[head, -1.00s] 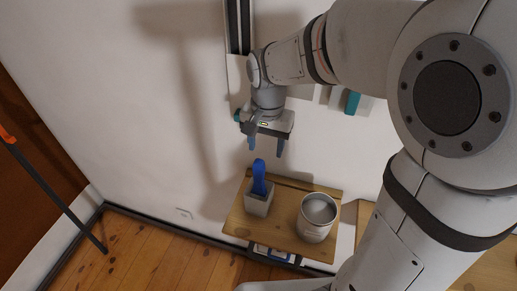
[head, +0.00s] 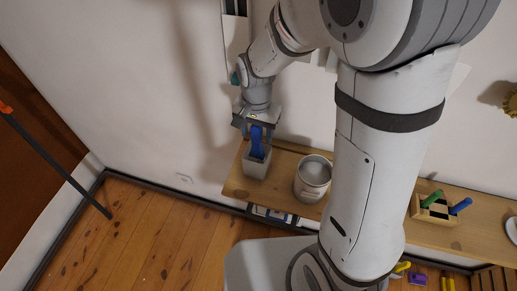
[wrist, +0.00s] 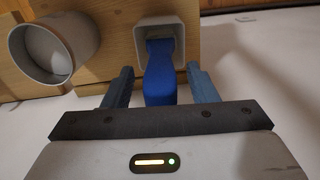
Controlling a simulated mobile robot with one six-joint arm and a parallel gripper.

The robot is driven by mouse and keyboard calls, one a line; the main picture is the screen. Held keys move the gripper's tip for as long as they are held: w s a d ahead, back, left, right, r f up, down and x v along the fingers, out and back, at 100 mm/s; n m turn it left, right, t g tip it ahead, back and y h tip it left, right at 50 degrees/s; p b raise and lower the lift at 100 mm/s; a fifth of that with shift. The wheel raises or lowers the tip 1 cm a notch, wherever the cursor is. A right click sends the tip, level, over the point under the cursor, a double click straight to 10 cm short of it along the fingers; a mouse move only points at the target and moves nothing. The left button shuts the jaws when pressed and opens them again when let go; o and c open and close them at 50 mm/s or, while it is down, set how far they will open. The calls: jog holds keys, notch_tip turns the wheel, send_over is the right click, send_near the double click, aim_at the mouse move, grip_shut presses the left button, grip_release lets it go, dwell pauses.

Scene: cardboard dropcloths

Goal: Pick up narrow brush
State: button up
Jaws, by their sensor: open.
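A brush with a blue handle (head: 257,139) stands handle up in a grey square cup (head: 256,166); its lower end is hidden inside. The handle also shows in the wrist view (wrist: 160,82), rising out of the cup (wrist: 181,42). My gripper (head: 257,130) is open over the cup. In the wrist view its two fingers (wrist: 160,76) are on either side of the handle, with a gap visible on both sides.
A metal can (head: 313,177) stands to the right of the cup on the wooden shelf (head: 284,163). Further right is a wooden holder (head: 434,211) with green and blue handles. The wall is close behind; open floor (head: 150,235) lies at left.

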jog(key=shift+c, duration=0.4)
jog(key=c, duration=1)
jog(key=shift+c, duration=0.3)
jog(key=shift+r, duration=0.1)
